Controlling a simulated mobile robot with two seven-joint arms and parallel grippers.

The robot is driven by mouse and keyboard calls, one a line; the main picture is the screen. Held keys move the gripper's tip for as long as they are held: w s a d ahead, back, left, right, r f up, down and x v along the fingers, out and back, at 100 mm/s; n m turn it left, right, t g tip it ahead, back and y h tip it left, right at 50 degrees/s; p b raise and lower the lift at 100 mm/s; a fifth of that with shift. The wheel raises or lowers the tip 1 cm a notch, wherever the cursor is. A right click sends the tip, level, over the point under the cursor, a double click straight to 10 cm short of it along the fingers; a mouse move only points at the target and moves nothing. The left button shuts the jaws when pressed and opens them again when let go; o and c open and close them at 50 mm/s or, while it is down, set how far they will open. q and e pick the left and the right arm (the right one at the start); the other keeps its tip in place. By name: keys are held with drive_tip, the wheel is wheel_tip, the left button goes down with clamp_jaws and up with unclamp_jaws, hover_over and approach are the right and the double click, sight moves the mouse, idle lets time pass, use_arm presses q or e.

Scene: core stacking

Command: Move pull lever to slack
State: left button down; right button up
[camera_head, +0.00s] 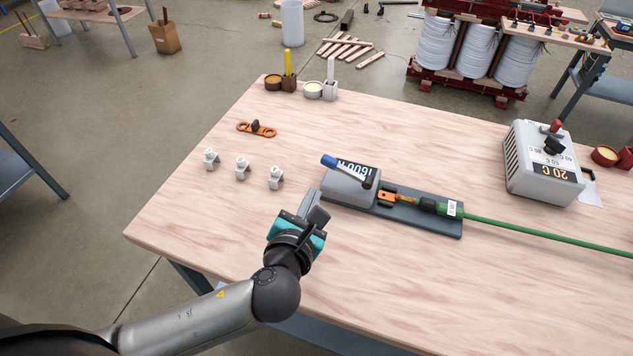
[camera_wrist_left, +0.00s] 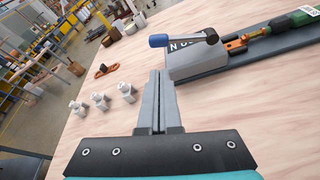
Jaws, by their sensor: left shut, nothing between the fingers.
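The pull lever (camera_head: 345,169) has a blue knob on a dark arm and is mounted on a grey box with "1600 N" on its face (camera_head: 347,187). The lever's knob points to the left and toward the back in the head view. It also shows in the left wrist view (camera_wrist_left: 180,39), ahead and to the right of the fingers. An orange lug on a green cable (camera_head: 400,197) lies on the dark base plate beside the box. My left gripper (camera_head: 314,206) is shut and empty, just in front of the box's left end, apart from the lever. My right gripper is not in view.
Several small white clamps (camera_head: 242,168) stand left of the lever box. An orange link piece (camera_head: 257,129) lies behind them. Small pots with brushes (camera_head: 313,90) stand at the back edge. A grey 20 C heater box (camera_head: 545,163) stands at the right. The table front is clear.

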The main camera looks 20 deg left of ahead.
sight(322, 186)
use_arm(q)
drive_tip(key=b+x, duration=0.2)
drive_tip(key=x, duration=0.7)
drive_tip(key=shift+w+f, duration=0.15)
drive_tip(key=shift+w, duration=0.25)
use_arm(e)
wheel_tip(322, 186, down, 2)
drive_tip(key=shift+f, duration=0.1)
